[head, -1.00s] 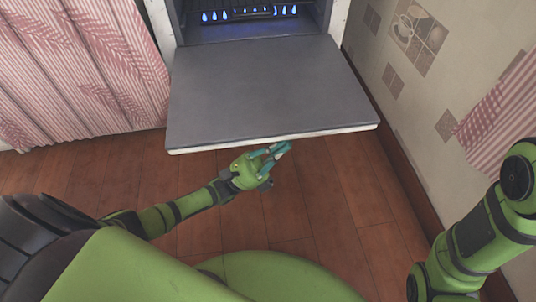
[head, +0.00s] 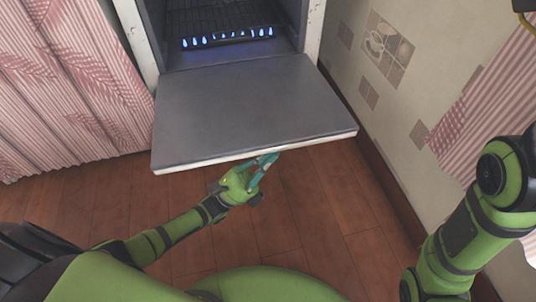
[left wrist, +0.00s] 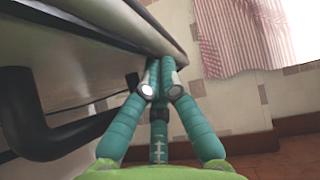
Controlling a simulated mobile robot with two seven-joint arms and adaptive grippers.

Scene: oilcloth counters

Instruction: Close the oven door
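The oven door (head: 250,110) is open, folded down with its grey inner face up, in front of the oven (head: 230,25). My left gripper (head: 268,160) is at the door's front edge, right of its middle, partly beneath it. In the left wrist view the door's edge (left wrist: 150,25) runs just above my left gripper (left wrist: 160,68), whose teal fingertips are together at its underside. Whether they press on it is hard to tell. A dark curved bar (left wrist: 40,140), perhaps the door handle, shows under the door at left. My right gripper is out of view.
Small blue flames (head: 228,37) burn inside the oven. A pink striped curtain (head: 65,90) hangs left of it. A tiled wall (head: 400,85) stands close on the right. The wooden floor (head: 290,205) before the door is clear.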

